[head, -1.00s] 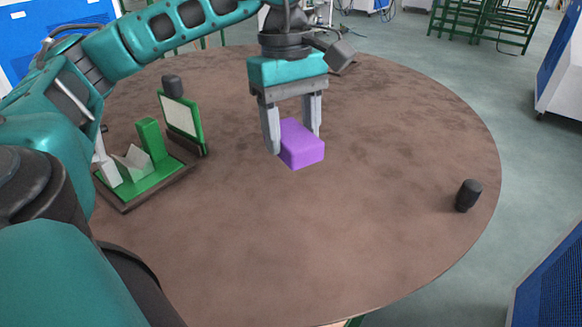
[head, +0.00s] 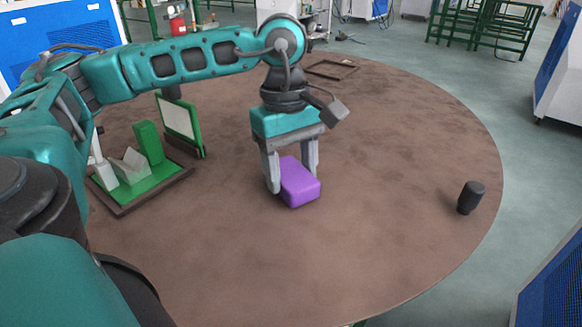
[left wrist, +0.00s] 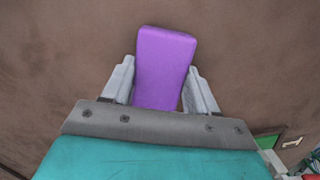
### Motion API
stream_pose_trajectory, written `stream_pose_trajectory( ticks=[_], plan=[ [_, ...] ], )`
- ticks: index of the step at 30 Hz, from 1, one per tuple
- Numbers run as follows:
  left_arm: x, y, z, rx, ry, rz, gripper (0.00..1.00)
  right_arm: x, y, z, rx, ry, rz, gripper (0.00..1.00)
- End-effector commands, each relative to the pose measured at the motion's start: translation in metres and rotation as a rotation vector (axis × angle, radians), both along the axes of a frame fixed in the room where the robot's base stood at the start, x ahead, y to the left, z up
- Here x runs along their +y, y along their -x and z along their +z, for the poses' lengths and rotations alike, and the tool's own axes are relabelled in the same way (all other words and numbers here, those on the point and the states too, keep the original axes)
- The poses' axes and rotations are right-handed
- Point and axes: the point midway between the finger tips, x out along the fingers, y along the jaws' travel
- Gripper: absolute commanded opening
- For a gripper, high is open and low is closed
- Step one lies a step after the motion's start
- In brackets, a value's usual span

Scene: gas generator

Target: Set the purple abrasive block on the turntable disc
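The purple abrasive block (head: 300,186) is between the two grey fingers of my left gripper (head: 291,180), over the middle of the large round brown surface (head: 390,230), which I take to be the turntable disc. The left wrist view shows the block (left wrist: 163,65) with a finger against each side, so my left gripper (left wrist: 161,72) is shut on it. The block's lower edge is close to the brown surface; I cannot tell whether it touches. My right gripper is not in view.
A green fixture with grey angled pieces (head: 135,172) and an upright white panel (head: 180,118) stand at the left on the brown surface. A black cylinder (head: 470,197) stands near its right edge. A dark square frame (head: 332,69) lies at the back. The front and right middle are clear.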

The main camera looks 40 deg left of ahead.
Motion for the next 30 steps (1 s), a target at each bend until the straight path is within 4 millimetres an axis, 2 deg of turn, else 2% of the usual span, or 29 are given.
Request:
stream_pose_trajectory(
  ticks=[1, 7, 14, 18, 20, 30],
  plan=[
    [0.000, 0.000, 0.000, 0.001, 0.000, 0.000, 0.64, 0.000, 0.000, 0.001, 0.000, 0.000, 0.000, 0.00],
    [0.000, 0.000, 0.000, 0.002, -0.001, 0.000, 0.83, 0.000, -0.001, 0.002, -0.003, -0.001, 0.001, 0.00],
    [0.000, 0.000, 0.001, 0.002, -0.001, 0.000, 0.83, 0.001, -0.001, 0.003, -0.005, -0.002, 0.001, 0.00],
    [0.000, 0.000, 0.008, 0.000, 0.000, 0.000, 0.83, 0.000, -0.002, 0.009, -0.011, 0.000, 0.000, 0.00],
    [0.001, -0.001, 0.017, 0.000, 0.001, 0.001, 0.83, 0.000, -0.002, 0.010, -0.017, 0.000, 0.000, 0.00],
    [0.009, -0.004, 0.090, -0.002, 0.002, -0.001, 0.83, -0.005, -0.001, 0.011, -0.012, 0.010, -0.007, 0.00]
  ],
)
